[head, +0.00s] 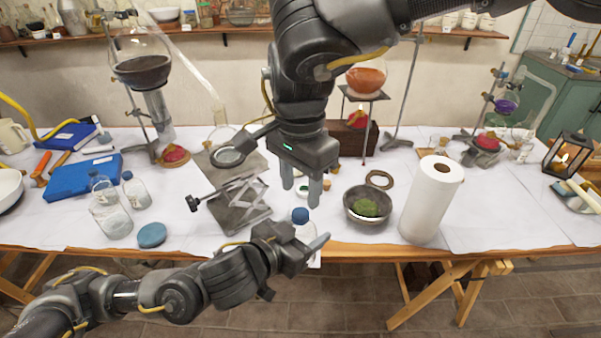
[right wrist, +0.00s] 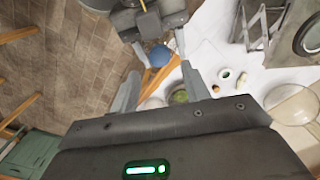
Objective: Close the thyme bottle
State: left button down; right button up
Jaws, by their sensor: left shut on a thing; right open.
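A small clear bottle (head: 306,232) with a blue cap (head: 300,215) at its top is at the table's front edge. My left gripper (head: 309,250) is shut on this bottle and hides its lower part. I cannot tell whether the cap is fully seated, or see a label or contents. My right gripper (head: 302,192) is open just above the cap, fingers pointing down. In the right wrist view the blue cap (right wrist: 160,56) shows near the fingertips of my open right gripper (right wrist: 160,70), apart from both, with my left gripper beyond.
A metal bowl of green herb (head: 367,207) and a paper towel roll (head: 432,198) stand to the right. A lab jack (head: 238,205) is close on the left. Clear bottles (head: 112,220) and a round blue lid (head: 151,235) stand further left. Small pale items lie behind the right fingers.

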aim_at(300, 213)
jog(key=shift+f, duration=2.75)
jog(key=c, duration=1)
jog(key=m, duration=0.3)
jog(key=shift+m, duration=0.4)
jog(key=m, duration=0.2)
jog(key=shift+m, duration=0.3)
jog(key=o, duration=1.1)
jog(key=shift+c, duration=0.2)
